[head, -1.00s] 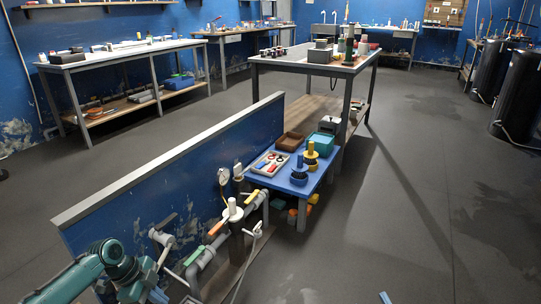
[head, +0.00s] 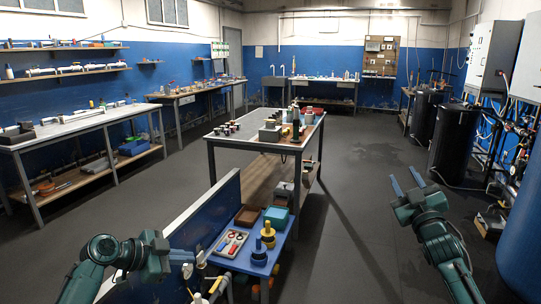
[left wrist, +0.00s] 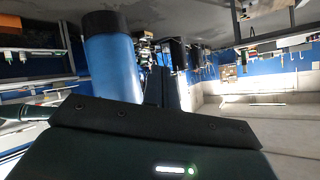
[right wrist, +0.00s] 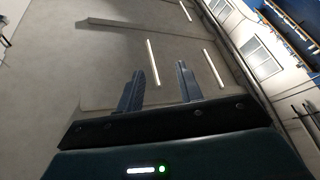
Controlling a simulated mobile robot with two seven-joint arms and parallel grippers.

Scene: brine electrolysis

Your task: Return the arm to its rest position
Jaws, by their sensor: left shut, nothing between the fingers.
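My left arm bends in from the lower left in the head view. Its gripper (head: 186,257) is held over the end of the low blue wall, close to the pipework. In the left wrist view its two fingers (left wrist: 164,88) are together with nothing between them. My right gripper (head: 405,184) is raised over the bare floor on the right, with its fingers pointing up and away. In the right wrist view the fingers (right wrist: 160,90) stand apart and the gap is empty, facing the pale ceiling.
The blue wall (head: 205,215) and a small blue table (head: 243,262) with a tray and pots stand front centre. A long bench (head: 235,139) stands behind. Black tanks (head: 455,144) and a blue cylinder (head: 525,225) are at right. The floor (head: 350,235) between is clear.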

